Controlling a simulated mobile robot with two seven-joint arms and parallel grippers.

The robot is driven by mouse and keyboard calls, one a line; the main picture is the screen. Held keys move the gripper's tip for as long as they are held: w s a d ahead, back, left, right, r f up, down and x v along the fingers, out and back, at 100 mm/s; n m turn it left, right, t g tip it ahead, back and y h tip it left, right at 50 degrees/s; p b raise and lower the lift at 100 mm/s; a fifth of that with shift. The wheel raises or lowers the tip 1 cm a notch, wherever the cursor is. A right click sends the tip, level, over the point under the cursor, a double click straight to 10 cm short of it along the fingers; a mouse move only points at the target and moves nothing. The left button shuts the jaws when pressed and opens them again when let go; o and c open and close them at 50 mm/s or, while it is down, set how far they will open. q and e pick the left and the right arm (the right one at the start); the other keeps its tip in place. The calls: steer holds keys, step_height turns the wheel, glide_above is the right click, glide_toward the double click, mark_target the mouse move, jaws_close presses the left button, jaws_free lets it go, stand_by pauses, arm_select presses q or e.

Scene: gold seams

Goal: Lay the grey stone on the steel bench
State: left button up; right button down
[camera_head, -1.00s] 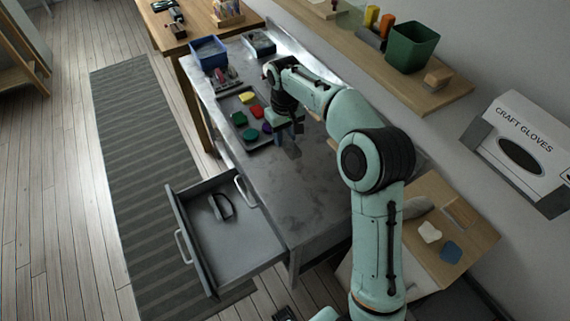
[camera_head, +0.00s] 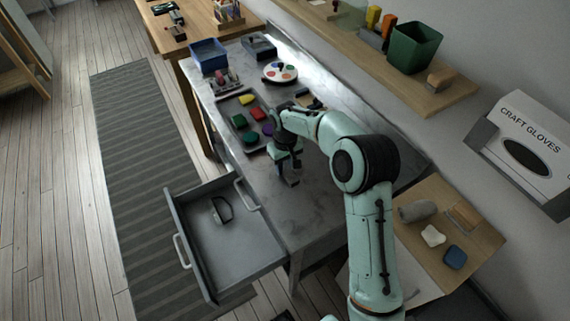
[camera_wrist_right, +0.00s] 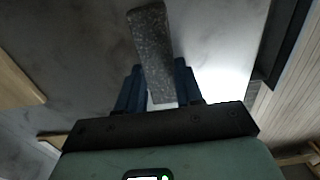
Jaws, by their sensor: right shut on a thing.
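The grey stone (camera_wrist_right: 152,52), a speckled dark-grey bar, sits between the blue fingers of my right gripper (camera_wrist_right: 158,88) in the right wrist view. The fingers are shut on it and its far end sticks out past them. In the head view my right gripper (camera_head: 289,174) points down over the steel bench (camera_head: 318,205), just right of the tray of coloured blocks. The stone is mostly hidden there, and I cannot tell whether it touches the bench. My left gripper is not in view.
A dark tray (camera_head: 237,106) holds several coloured blocks. A round palette (camera_head: 280,72) and a blue bin (camera_head: 208,55) stand farther back. The drawer (camera_head: 222,254) is open at the front left with a dark curved item inside. The bench's near part is bare.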

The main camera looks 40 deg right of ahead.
mark_target(285, 167)
steer(key=c, duration=0.7)
jaws_free()
steer(key=shift+f, duration=0.15)
steer(key=shift+c, duration=0.2)
step_height(285, 167, up, 12)
steer(key=p, duration=0.1)
steer(key=shift+r, duration=0.2)
